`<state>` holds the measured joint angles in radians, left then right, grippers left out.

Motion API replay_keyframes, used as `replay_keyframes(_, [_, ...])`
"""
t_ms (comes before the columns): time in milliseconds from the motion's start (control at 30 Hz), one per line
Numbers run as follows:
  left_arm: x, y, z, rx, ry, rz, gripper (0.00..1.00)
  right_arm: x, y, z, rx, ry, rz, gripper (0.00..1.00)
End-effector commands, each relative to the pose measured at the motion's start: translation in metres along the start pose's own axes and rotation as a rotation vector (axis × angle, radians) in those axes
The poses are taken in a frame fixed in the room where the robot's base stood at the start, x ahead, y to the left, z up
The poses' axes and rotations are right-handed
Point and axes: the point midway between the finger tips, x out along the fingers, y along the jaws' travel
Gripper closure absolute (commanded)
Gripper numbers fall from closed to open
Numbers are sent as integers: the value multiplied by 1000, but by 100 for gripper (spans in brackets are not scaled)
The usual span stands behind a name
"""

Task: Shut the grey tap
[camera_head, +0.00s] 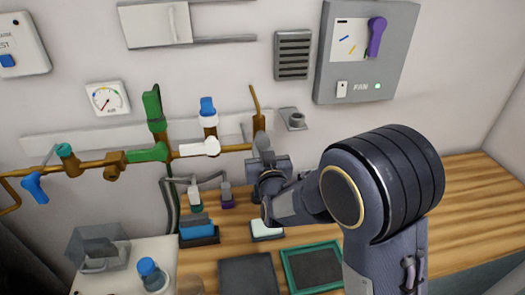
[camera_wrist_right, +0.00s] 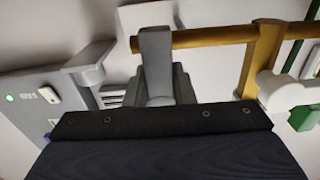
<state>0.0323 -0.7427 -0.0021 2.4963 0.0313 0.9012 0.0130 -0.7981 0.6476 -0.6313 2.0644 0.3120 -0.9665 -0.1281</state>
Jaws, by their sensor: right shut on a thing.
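The grey tap (camera_head: 262,143) sits at the right end of the brown pipe run on the wall, in the head view. Its grey lever (camera_wrist_right: 156,50) stands upright across the pipe end in the right wrist view. My right gripper (camera_head: 267,172) reaches up to the tap from below and is shut on it. In the right wrist view the grey fingers (camera_wrist_right: 165,88) meet the lever's lower part; my dark gripper body hides what is below. The exact contact is hard to see. My left gripper is in neither view.
The white tap (camera_head: 200,148) and a blue-capped valve (camera_head: 208,108) are close left on the same pipe (camera_head: 110,160). A grey wall bracket (camera_head: 293,118) and the fan panel (camera_head: 365,50) are to the right. The wooden counter (camera_head: 465,185) is clear at far right.

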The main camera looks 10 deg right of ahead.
Motion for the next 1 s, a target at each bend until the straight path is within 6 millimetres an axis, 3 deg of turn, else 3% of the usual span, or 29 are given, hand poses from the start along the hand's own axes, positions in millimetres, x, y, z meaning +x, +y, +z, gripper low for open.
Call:
replay_keyframes(267, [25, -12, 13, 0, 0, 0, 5, 0, -3, 4, 156, 5, 0, 100])
replay_keyframes(1000, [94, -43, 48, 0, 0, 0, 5, 0, -20, -6, 848, 4, 0, 100])
